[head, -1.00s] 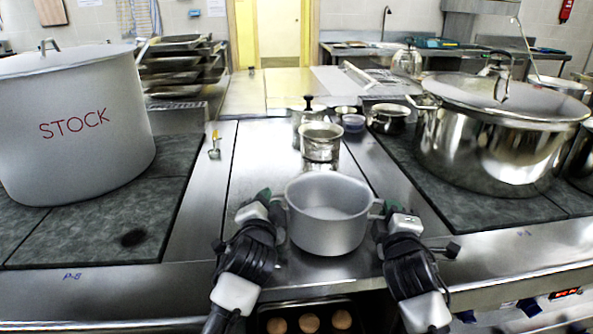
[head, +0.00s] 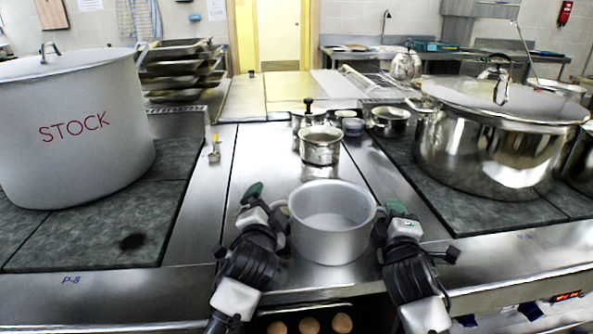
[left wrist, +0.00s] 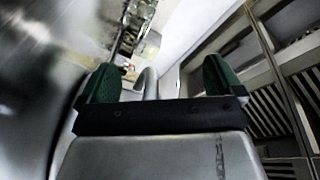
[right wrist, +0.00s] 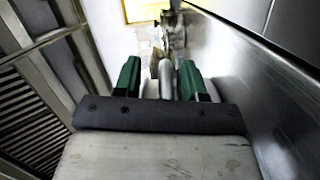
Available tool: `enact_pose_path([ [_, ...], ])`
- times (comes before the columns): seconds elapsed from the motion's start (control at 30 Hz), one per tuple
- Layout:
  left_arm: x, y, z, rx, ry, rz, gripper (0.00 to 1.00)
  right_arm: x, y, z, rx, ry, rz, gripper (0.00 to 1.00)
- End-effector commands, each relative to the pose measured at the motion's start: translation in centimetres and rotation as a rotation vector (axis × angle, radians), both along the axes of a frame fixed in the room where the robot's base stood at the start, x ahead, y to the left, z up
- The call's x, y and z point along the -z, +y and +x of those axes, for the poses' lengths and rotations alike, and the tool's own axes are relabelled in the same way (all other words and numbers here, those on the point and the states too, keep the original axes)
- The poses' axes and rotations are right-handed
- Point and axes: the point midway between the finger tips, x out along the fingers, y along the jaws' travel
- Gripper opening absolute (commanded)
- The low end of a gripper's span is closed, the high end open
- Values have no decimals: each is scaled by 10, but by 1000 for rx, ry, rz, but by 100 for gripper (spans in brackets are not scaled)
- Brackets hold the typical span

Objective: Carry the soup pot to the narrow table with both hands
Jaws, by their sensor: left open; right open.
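The soup pot (head: 332,238) is a plain grey metal pot without a lid, upright on the steel counter near its front edge. It looks empty. My left gripper (head: 259,203) is at its left side and my right gripper (head: 393,212) at its right side. Both are open. In the left wrist view a pot handle (left wrist: 151,82) lies between the spread green fingers (left wrist: 160,80). In the right wrist view the other handle (right wrist: 166,78) lies between the open fingers (right wrist: 160,80). The narrow table cannot be made out for certain.
A large white pot marked STOCK (head: 75,130) stands left and a big lidded steel pot (head: 495,135) right. Small pots (head: 320,146) stand behind the soup pot. A tray of round brown items (head: 309,325) is below the front edge. Bare steel lies left of the pot.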

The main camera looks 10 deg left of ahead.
Motion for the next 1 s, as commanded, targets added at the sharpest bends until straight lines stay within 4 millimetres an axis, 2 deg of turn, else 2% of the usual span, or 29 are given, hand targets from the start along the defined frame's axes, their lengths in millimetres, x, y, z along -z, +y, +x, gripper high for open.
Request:
enact_pose_path([
  [0.03,4,6,2,-9,6,6,95,0,0,0,0,-1,0,41],
  [0.27,4,6,-3,-10,5,6,95,0,0,0,1,-1,-1,41],
  [0.7,-1,-5,-68,-2,-2,7,95,0,0,0,0,-1,-1,41],
  [0.83,-2,-7,-80,0,-3,7,95,0,0,0,1,-1,-1,41],
  [1.0,-3,-8,-85,0,-5,7,95,0,0,0,1,-1,-1,41],
])
